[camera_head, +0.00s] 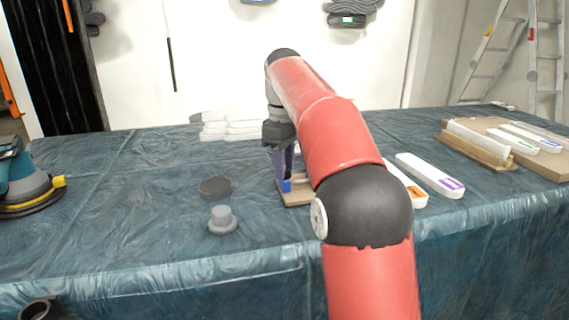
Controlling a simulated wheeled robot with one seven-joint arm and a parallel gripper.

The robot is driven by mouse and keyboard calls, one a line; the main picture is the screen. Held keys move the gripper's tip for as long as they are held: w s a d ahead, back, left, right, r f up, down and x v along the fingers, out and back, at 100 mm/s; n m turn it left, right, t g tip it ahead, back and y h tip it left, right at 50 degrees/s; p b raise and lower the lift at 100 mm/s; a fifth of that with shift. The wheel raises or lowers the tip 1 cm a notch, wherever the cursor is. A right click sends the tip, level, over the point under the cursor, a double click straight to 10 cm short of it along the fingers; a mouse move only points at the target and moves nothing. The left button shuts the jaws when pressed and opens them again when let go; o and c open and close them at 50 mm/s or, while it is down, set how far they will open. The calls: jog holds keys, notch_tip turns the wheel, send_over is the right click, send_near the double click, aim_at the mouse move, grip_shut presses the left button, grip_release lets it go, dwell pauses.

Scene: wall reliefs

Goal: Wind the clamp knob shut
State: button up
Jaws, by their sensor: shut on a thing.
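My gripper (284,163) points down over a small wooden board (297,198) on the covered table. Its jaws are shut on a small blue part (285,186) at the board's left side, which I take to be the clamp knob. The rest of the clamp is hidden behind my red arm and gripper, so I cannot tell how far the knob is wound.
A grey knob-shaped piece (222,219) and a dark round disc (214,187) lie left of the board. White boxes (431,175) lie to the right. A sander (25,183) stands at the far left. The front left table (130,240) is clear.

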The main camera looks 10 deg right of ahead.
jog(key=m, duration=1.2)
jog(key=shift+m, duration=0.3)
jog(key=m, duration=0.5)
jog(key=shift+m, duration=0.3)
jog(key=m, duration=1.2)
jog(key=shift+m, duration=0.3)
jog(key=m, duration=1.2)
jog(key=shift+m, duration=3.2)
